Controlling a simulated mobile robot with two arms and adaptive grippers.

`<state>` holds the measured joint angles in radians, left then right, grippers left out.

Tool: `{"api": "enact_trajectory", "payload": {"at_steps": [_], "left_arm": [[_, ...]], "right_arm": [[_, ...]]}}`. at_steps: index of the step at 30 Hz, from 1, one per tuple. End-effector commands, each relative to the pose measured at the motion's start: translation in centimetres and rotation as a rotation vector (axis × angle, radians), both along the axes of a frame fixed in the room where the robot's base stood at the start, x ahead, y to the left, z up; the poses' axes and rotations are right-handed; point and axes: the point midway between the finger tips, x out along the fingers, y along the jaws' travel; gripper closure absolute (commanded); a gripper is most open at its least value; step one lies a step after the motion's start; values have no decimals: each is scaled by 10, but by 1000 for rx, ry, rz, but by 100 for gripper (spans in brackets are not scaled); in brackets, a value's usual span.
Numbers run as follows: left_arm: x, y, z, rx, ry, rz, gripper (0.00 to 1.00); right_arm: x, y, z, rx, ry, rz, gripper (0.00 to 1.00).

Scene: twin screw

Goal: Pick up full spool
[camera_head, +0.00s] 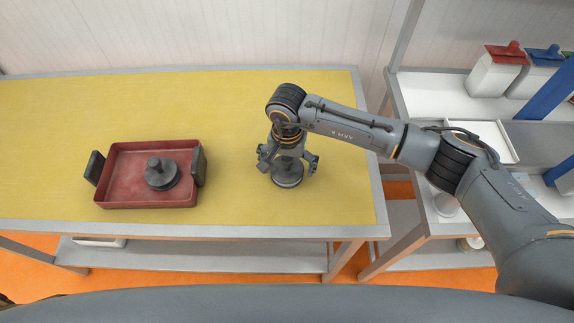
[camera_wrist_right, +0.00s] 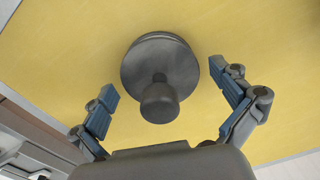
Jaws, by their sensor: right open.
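A dark grey round piece (camera_head: 287,181), a disc with a knob on top, stands on the yellow tabletop directly below my right gripper (camera_head: 287,165). It looks like the spool, but I cannot tell whether it is full. In the right wrist view the same piece (camera_wrist_right: 160,65) shows its disc and knob between the two blue-padded fingers. The fingers are spread apart on either side, with yellow table visible between them and the piece. My right gripper is open and empty. My left gripper is not in view.
A red tray (camera_head: 113,190) with dark handles lies to the left and holds a similar dark knobbed disc (camera_head: 160,176). The table (camera_head: 60,110) is clear behind and between them. A shelf with lidded red (camera_head: 497,75) and blue containers stands at the right.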

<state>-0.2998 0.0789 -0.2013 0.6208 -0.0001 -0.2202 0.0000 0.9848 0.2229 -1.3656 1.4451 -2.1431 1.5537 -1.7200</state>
Motion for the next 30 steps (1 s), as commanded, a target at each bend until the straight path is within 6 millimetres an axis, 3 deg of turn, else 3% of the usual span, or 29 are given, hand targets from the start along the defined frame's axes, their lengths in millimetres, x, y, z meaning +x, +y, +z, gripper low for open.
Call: {"api": "enact_trajectory", "payload": {"at_steps": [5, 13, 23, 30], "left_arm": [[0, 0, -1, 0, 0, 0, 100], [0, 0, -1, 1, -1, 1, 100], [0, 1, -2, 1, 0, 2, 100], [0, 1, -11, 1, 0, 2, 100]], "right_arm": [[0, 0, 0, 1, 0, 1, 2], [0, 0, 0, 1, 0, 1, 57], [0, 1, 2, 2, -1, 1, 58], [1, 1, 26, 4, -5, 2, 58]]}}
